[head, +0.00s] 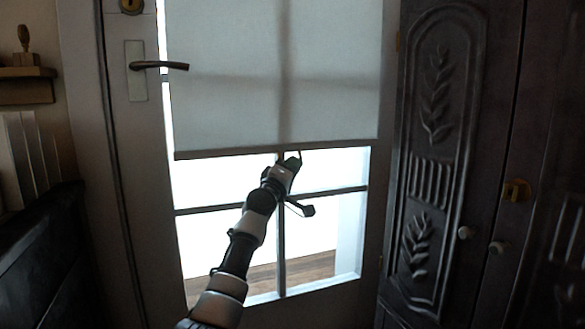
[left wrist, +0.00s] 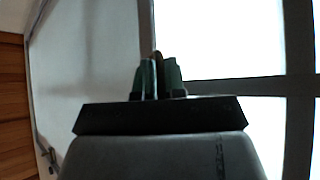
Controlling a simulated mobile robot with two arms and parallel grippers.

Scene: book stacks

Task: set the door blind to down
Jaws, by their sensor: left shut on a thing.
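The door blind (head: 270,75) is a pale sheet over the upper part of the door's window, with a thin dark bottom bar (head: 230,153). Bright panes show below it. My left gripper (head: 290,158) is at the bottom bar, near its middle, shut on the blind's lower edge. In the left wrist view the blind (left wrist: 85,60) fills the left side, and my left gripper's fingertips (left wrist: 157,72) are close together at its edge. The exact contact is dark and hard to see. My right gripper is not in view.
The door has a lever handle (head: 160,66) at the left of the blind. A dark carved cabinet (head: 435,150) stands close on the right. A wooden shelf (head: 27,85) and dark furniture (head: 45,255) are at the left.

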